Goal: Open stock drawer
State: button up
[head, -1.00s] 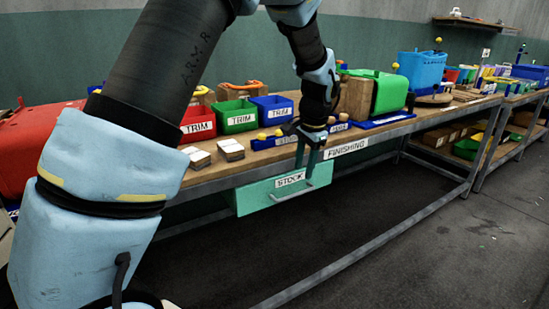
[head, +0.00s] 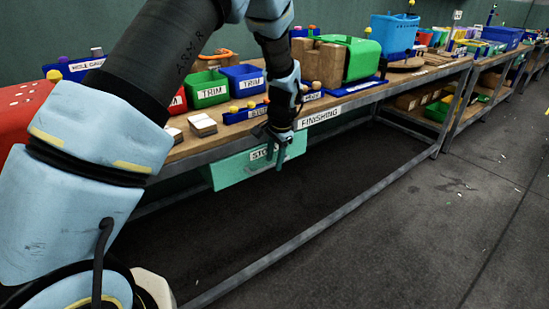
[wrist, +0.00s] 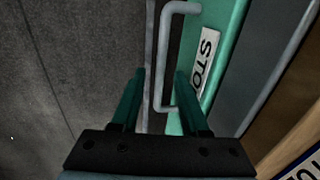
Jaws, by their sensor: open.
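The teal stock drawer (head: 228,174) hangs under the front edge of the finishing bench, its white STOCK label (head: 259,155) partly covered by my gripper. I cannot tell whether it stands slightly out. My gripper (head: 276,163) points down in front of the drawer face, open and empty. In the wrist view the teal drawer face (wrist: 226,20) is right of centre, with its label on its side. The grey U-shaped handle (wrist: 163,55) appears between the two fingers of my gripper (wrist: 159,72). Whether the fingers touch the handle is unclear.
The wooden bench top (head: 190,146) above holds a green TRIM bin (head: 208,92), a blue TRIM bin (head: 243,80) and other parts. A metal lower rail (head: 300,236) runs along the bench. The floor (head: 420,240) in front is clear.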

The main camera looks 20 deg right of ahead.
jog(key=shift+f, duration=0.1)
grip_shut()
dwell(0.3)
dwell(1.1)
